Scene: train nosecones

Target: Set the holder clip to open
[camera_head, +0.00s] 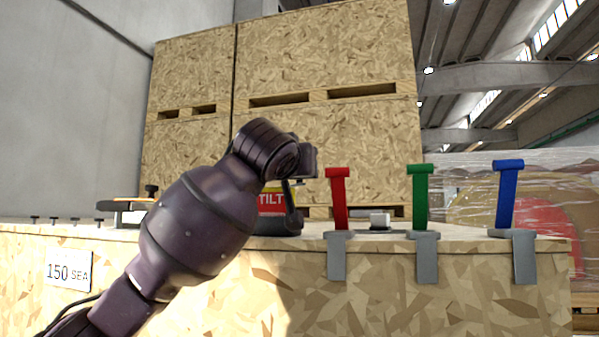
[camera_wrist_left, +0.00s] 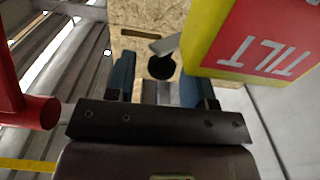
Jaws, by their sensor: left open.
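I cannot tell for certain which part is the holder clip. A small black round part (camera_wrist_left: 161,67) with a grey flat piece (camera_wrist_left: 165,45) beside it shows between my fingers in the left wrist view. My left gripper (camera_head: 291,212) points down in front of the yellow and red TILT object (camera_head: 270,202) on the crate top. Its two bluish fingers (camera_wrist_left: 156,80) are apart, with nothing gripped between them. The TILT object (camera_wrist_left: 268,45) also fills the upper right of the wrist view. My right gripper is not in view.
Red (camera_head: 338,198), green (camera_head: 420,196) and blue (camera_head: 505,194) upright handles on grey brackets stand along the crate's front edge (camera_head: 460,239). The red one (camera_wrist_left: 35,112) is close beside my gripper. A small grey block (camera_head: 379,219) sits between red and green. Stacked wooden crates (camera_head: 325,60) stand behind.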

